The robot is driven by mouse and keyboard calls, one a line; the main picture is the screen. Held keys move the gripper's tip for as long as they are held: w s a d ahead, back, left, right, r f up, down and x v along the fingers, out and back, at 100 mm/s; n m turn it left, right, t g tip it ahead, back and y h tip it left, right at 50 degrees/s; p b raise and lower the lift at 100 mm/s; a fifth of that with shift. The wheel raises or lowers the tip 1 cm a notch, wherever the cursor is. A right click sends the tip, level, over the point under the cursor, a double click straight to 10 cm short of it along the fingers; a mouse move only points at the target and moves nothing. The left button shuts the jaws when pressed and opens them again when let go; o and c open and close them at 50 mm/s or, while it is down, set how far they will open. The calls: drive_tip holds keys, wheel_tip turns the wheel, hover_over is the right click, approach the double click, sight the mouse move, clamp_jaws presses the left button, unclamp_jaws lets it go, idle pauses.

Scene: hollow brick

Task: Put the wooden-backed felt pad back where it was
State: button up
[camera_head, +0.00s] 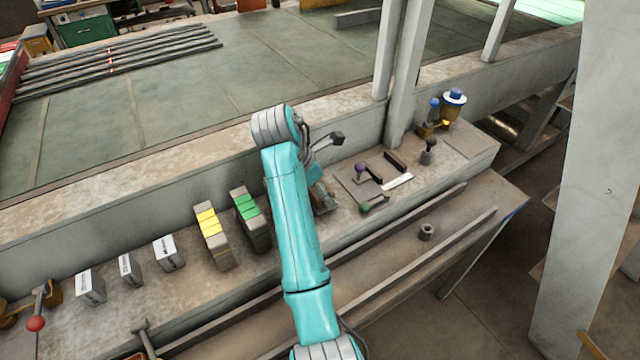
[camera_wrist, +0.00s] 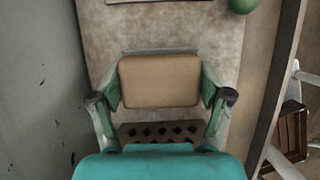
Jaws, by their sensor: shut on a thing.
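The wooden-backed felt pad shows in the wrist view as a tan, rounded rectangular block (camera_wrist: 160,80). My gripper (camera_wrist: 160,88) has one green finger against each of its short sides and is shut on it. The face towards the camera is plain tan; the felt side cannot be made out. In the head view my gripper (camera_head: 320,193) is low over the stone ledge, partly hidden behind my teal arm. The pad is hard to make out there. I cannot tell whether it touches the ledge.
Left of my arm stand green-banded (camera_head: 246,212) and yellow-banded (camera_head: 212,234) blocks and several white-labelled ones. A rail runs along the ledge's front.

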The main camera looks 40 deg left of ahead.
drive_tip(key=shift+f, duration=0.25)
drive_tip(key=shift+f, duration=0.15)
drive_tip(key=o, duration=1.1)
drive_tip(key=shift+c, duration=0.2)
